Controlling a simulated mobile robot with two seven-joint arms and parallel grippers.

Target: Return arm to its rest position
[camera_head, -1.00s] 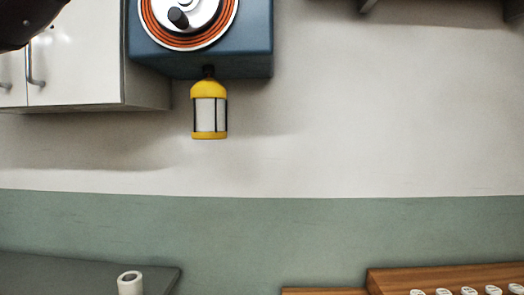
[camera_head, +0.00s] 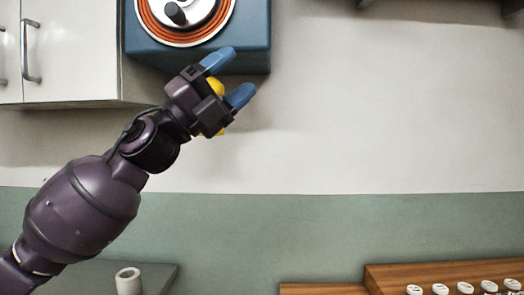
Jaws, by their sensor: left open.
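My left arm (camera_head: 85,205) reaches up from the lower left of the head view. My left gripper (camera_head: 231,76) is open, with its two blue fingers apart and pointing up and to the right. The gripper is in front of a yellow bottle-like lantern (camera_head: 218,87) and hides most of it; only bits of yellow show around the gripper. I cannot tell whether the fingers touch it. My right gripper is not in view.
A blue box (camera_head: 255,40) with an orange-ringed dial is on the wall above. A white cabinet (camera_head: 75,50) hangs at upper left. A grey counter (camera_head: 160,278) bears a white roll (camera_head: 128,281). A wooden rack (camera_head: 390,272) with several white lids is at lower right.

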